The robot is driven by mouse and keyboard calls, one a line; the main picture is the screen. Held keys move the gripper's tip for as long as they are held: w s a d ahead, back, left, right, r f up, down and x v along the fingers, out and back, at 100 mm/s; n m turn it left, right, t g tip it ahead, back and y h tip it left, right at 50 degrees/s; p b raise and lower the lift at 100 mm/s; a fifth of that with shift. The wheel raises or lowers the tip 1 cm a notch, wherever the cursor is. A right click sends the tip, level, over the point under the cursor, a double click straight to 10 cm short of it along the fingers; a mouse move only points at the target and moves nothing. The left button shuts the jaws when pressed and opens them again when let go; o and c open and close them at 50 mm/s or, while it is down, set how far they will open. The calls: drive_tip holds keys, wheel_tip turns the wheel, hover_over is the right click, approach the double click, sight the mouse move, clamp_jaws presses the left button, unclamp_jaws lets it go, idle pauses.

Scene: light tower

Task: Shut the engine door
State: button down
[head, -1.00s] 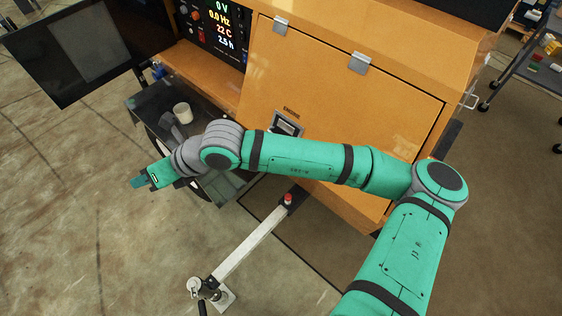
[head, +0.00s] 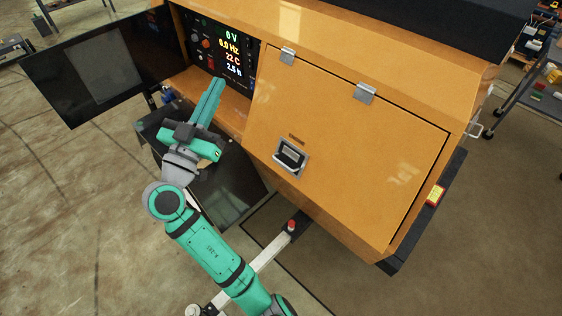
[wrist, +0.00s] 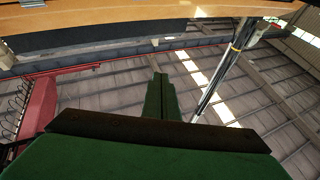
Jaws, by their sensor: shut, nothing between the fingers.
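The engine door (head: 345,140) is the large orange panel on the slanted face of the orange cabinet, with two metal hinges (head: 365,93) along its top edge. Its latch handle (head: 291,157) sits in a recess near the lower left. The door looks about flush with its frame, with a dark seam along the right edge; I cannot tell if it is latched. My gripper (head: 216,85) is shut and empty, left of the door, in front of the control panel and apart from the door. In the wrist view, my closed fingers (wrist: 160,90) point toward the ceiling.
A display panel (head: 220,50) with lit readings is left of the door. A dark-windowed panel (head: 90,70) stands swung out at far left. A light-coloured bar (head: 265,255) with a red knob sticks out below the cabinet. A cart (head: 525,90) stands right. Floor is free at right.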

drive_tip(key=s+d+f+m+g, duration=0.1)
drive_tip(key=d+f+g, duration=0.15)
drive_tip(key=f, duration=0.55)
drive_tip(key=s+d+f+m+g, duration=0.1)
drive_tip(key=f+g, duration=0.3)
drive_tip(key=f, duration=0.5)
drive_tip(key=m+g+h, duration=0.1)
drive_tip(key=m+g, duration=0.1)
drive_tip(key=g, duration=0.3)
approach(291, 183)
drive_tip(key=x, duration=0.5)
drive_tip(key=shift+w+d+f, duration=0.1)
drive_tip(key=shift+f, duration=0.05)
drive_tip(key=shift+w+d+f, duration=0.25)
drive_tip(key=shift+w+d, duration=0.05)
drive_tip(key=shift+w, duration=0.05)
